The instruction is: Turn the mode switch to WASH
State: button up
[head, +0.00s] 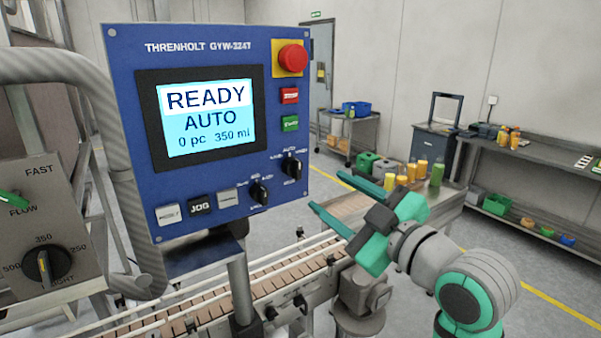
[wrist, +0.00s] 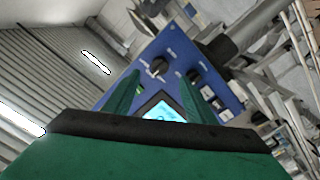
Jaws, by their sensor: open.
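The blue control panel (head: 215,110) carries two black rotary knobs at its lower right. The upper right knob (head: 291,168) has AUTO printed above it; its other labels are too small to read surely. Its pointer seems to face up, and the screen (head: 207,117) reads READY, AUTO. The second knob (head: 259,192) sits lower left of it. My gripper (head: 326,190) is open and empty, right of the panel, fingers toward it. In the wrist view, the upper right knob (wrist: 158,68) appears between the fingertips (wrist: 163,74), apart from them; the second knob (wrist: 195,75) is beside the right finger.
A red emergency stop (head: 291,56) and red and green buttons line the panel's right edge. A grey plate with another dial (head: 43,265) stands at left. A conveyor (head: 200,312) runs below the panel. Bottles stand on a table (head: 450,205) behind my arm.

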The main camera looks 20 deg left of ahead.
aim_at(300, 172)
jog(key=shift+n, duration=0.3)
jog(key=x, duration=1)
jog(key=shift+a+r, duration=0.3)
jog(key=shift+a, duration=0.15)
jog(key=c, duration=1)
